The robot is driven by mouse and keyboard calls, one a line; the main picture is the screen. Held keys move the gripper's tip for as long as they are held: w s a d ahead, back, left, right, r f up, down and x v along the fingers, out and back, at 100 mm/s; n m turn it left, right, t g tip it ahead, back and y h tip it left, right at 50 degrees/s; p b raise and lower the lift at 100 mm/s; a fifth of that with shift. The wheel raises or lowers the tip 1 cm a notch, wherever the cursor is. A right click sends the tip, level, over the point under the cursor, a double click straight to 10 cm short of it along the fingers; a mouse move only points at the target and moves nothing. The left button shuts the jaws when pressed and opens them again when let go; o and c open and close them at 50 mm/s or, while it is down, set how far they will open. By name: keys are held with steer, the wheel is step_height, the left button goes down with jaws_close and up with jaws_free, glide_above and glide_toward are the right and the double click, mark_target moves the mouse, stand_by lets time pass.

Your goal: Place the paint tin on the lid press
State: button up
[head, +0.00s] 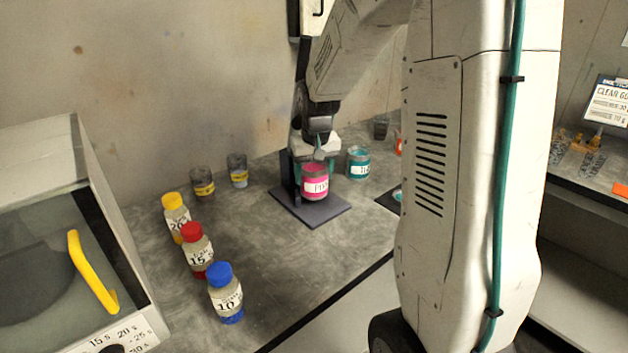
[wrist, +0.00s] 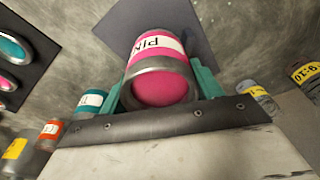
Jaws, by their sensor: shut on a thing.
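The pink paint tin (head: 315,182) has a white label and a grey rim. It is over the dark base plate (head: 328,212) of the lid press, which also has a dark upright (head: 288,176) behind. I cannot tell whether the tin touches the plate. My arm hides part of the bench to the right.
A teal tin (head: 359,163) stands right of the press. Bottles with yellow (head: 173,201), red (head: 192,231) and blue (head: 220,276) caps stand to the left, with two grey cups (head: 237,170) behind. A booth with a yellow handle (head: 92,272) is far left. The front bench is clear.

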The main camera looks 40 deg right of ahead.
mark_target(316, 170)
steer(key=shift+s+f, duration=0.2)
steer(key=shift+f, duration=0.6)
steer(key=shift+c, duration=0.5)
steer(key=shift+f, duration=0.45)
jaws_close()
steer(key=o, duration=1.4)
jaws_free()
steer(key=shift+f, duration=0.1)
steer(key=shift+o, duration=0.2)
steer(key=shift+w+r, duration=0.1)
steer(key=shift+r, duration=0.25)
steer(key=r, duration=0.4)
steer(key=s+r, duration=0.1)
steer(key=r, duration=0.6)
steer(key=shift+s+a+r, duration=0.3)
steer(key=shift+s+r, duration=0.05)
